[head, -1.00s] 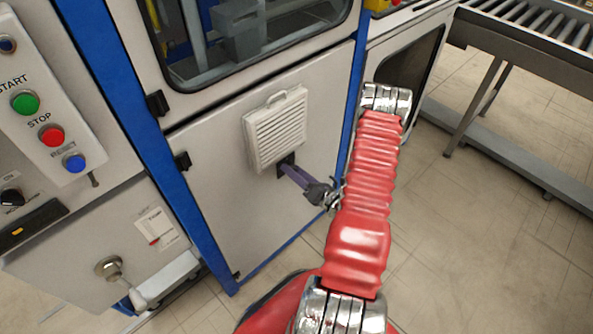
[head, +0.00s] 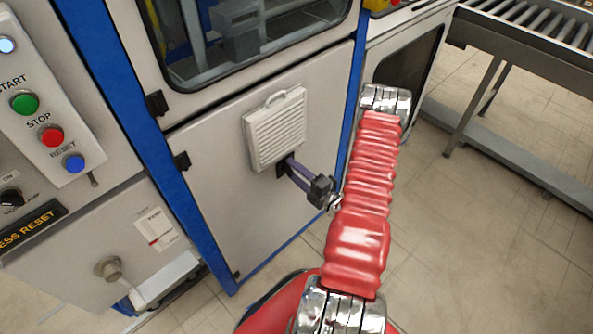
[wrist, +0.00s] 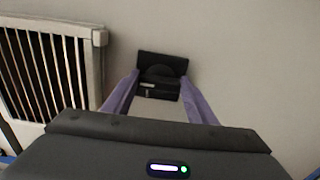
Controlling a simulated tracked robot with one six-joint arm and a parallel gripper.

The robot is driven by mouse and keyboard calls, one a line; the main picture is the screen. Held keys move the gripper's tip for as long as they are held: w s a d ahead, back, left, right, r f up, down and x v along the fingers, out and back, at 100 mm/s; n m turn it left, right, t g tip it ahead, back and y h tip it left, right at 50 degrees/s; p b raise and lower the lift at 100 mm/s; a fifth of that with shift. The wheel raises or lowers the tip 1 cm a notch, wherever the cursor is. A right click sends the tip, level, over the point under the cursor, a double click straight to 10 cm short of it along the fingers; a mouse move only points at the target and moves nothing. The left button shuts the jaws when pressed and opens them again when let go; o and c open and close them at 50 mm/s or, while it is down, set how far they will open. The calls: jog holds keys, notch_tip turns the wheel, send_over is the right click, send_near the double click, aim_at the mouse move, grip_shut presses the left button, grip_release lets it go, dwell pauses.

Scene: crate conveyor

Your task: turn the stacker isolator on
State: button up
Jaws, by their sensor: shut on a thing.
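The stacker isolator is a small black rotary switch (wrist: 160,66) on the pale cabinet door, with a square plate and a rounded knob. In the head view its black plate (head: 281,171) shows just below the white louvred vent, partly hidden by my fingers. My gripper (head: 287,163) reaches it from the right with two purple fingers. In the wrist view the fingers of my gripper (wrist: 158,92) lie on either side of the knob and are shut on it. The knob's exact angle and any markings are too small to read.
The white louvred vent (head: 275,130) is close above the switch. A roller conveyor (head: 530,30) stands at right. The floor between is clear.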

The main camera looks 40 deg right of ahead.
jog(key=shift+d+f, duration=0.15)
dwell(0.3)
jog(key=o, duration=1.1)
jog(key=shift+c, duration=0.2)
jog(key=s, duration=1.3)
jog(key=shift+s, duration=0.4)
